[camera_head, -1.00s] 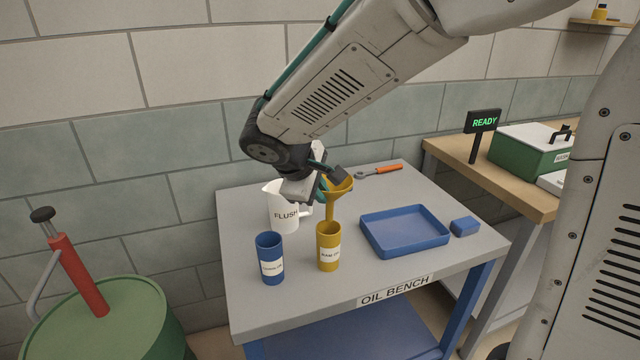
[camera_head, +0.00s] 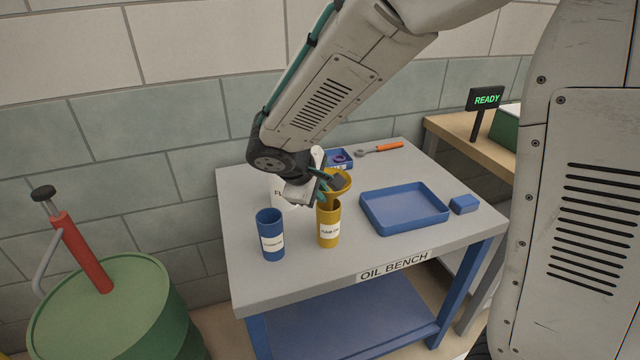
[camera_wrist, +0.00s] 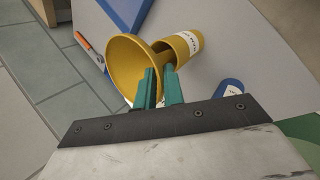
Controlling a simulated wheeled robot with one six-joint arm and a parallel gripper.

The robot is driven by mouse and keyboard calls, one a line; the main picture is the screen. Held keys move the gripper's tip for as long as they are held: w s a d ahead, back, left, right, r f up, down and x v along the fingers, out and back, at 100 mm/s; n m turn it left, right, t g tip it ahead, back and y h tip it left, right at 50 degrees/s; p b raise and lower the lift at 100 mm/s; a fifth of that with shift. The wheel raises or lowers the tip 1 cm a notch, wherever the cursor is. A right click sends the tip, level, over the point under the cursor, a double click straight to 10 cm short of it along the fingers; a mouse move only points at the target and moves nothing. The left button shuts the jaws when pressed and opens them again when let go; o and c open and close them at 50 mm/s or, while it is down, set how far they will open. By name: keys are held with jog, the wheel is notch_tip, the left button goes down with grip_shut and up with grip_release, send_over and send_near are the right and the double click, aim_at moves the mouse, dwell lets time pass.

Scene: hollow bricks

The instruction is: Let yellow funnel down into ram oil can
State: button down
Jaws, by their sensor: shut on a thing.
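The yellow funnel (camera_head: 341,178) is in my gripper (camera_head: 322,190), its wide bowl facing up, right over the yellow ram oil can (camera_head: 329,232). The can stands upright on the bench with a white label to the front. The bowl is a little above the can's rim, and the spout is hidden in the head view. In the wrist view the funnel (camera_wrist: 124,68) shows by my teal fingers (camera_wrist: 160,88), with the can (camera_wrist: 188,42) beyond it. The spout seems to be at the can's mouth; I cannot tell how deep it sits.
A blue can (camera_head: 270,238) stands left of the ram oil can. A blue tray (camera_head: 404,229), a blue block (camera_head: 464,204) and an orange-handled tool (camera_head: 388,147) lie right and behind on the bench (camera_head: 300,280).

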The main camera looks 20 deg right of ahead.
jog(key=shift+f, duration=1.4)
jog(key=c, duration=1.4)
grip_release()
jog(key=shift+c, duration=0.2)
jog(key=v, duration=0.7)
jog(key=shift+r, duration=0.3)
jog(key=shift+s+a, duration=0.1)
jog(key=shift+s, duration=0.1)
